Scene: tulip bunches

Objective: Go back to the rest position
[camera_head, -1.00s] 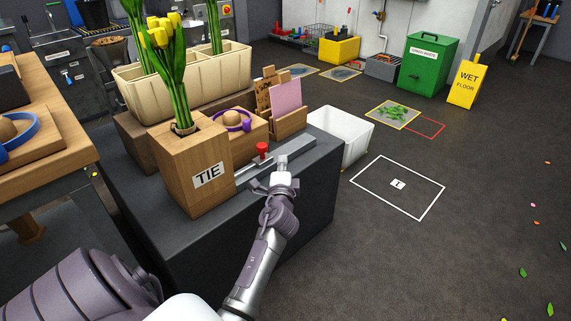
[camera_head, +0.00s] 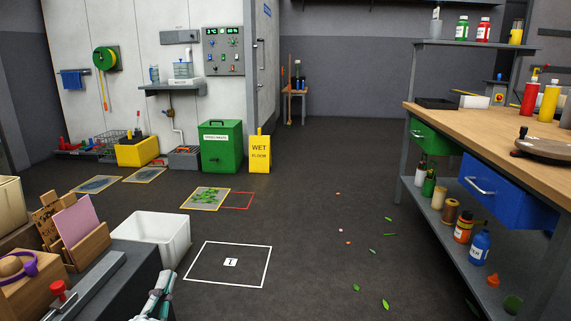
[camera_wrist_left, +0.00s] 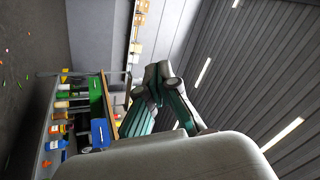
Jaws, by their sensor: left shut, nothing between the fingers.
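My left gripper (camera_head: 160,283) shows at the bottom edge of the head view, low at the left, beside the dark bench. Its fingers are shut and hold nothing. In the left wrist view, the shut fingers (camera_wrist_left: 160,76) point up toward the ceiling, with the workbench and shelf behind them to the left. Most of the left arm is outside the head view. My right gripper is not in view.
The dark bench (camera_head: 132,258) carries a wooden holder with a pink card (camera_head: 77,222) and a red knob (camera_head: 58,289). A white bin (camera_head: 152,240) stands beside it. A wooden workbench (camera_head: 470,118) with a blue drawer (camera_head: 492,190) stands right. The middle floor is open.

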